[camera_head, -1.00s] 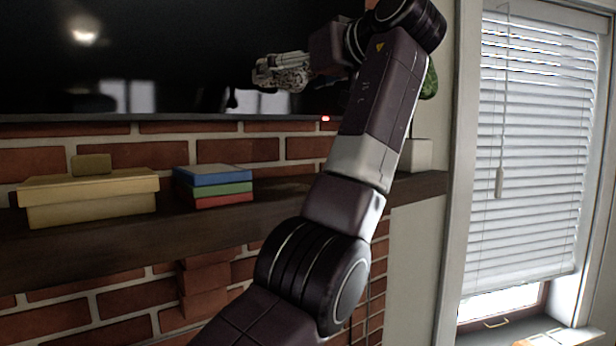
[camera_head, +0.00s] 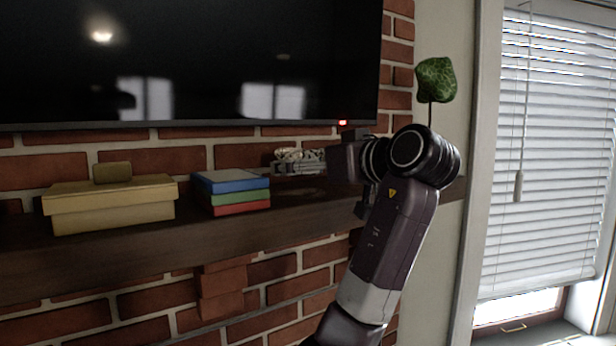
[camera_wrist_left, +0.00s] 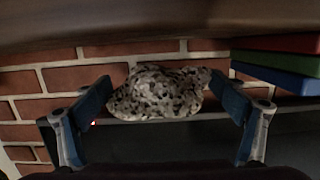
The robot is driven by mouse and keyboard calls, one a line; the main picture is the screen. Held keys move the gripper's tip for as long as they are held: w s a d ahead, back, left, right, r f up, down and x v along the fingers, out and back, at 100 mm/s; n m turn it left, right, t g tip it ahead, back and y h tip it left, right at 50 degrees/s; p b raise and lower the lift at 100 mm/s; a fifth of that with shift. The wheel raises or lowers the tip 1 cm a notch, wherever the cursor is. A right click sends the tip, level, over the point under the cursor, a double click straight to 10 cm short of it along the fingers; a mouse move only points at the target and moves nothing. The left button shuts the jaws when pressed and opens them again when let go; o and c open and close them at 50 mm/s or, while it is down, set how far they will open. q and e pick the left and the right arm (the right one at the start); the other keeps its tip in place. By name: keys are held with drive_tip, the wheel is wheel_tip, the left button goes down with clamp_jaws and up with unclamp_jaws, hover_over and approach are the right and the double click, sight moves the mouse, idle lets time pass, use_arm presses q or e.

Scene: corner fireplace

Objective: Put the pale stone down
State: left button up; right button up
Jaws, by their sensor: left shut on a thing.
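The pale stone (camera_wrist_left: 158,93), speckled with dark spots, is between the two fingers of my left gripper (camera_wrist_left: 165,100) in the left wrist view, which shows the scene upside down. In the head view the stone (camera_head: 300,154) shows partly, behind the grey fingers of my left gripper (camera_head: 300,168). The gripper is shut on it, low over the wooden shelf (camera_head: 120,250), to the right of the stacked books (camera_head: 232,190). I cannot tell whether the stone touches the shelf. My right gripper is not in view.
A yellow box (camera_head: 110,205) with a small olive block (camera_head: 112,172) on it stands left on the shelf. A dark television (camera_head: 190,60) hangs above. A green plant (camera_head: 436,80) rises behind my arm at the right. A window with blinds (camera_head: 550,150) is further right.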

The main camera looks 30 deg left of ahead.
use_arm(q)
drive_tip(key=shift+f+p, duration=0.3)
drive_tip(key=shift+f, duration=1)
drive_tip(key=o, duration=1.5)
drive_tip(key=shift+d, duration=0.1)
drive_tip(key=shift+c, duration=0.2)
drive_tip(key=shift+s+d+f+b, duration=0.1)
drive_tip(key=shift+s+d+b, duration=0.05)
drive_tip(key=shift+d+b, duration=0.25)
drive_tip(key=b+v, duration=0.5)
drive_tip(key=v, duration=0.6)
drive_tip(key=shift+b, duration=0.3)
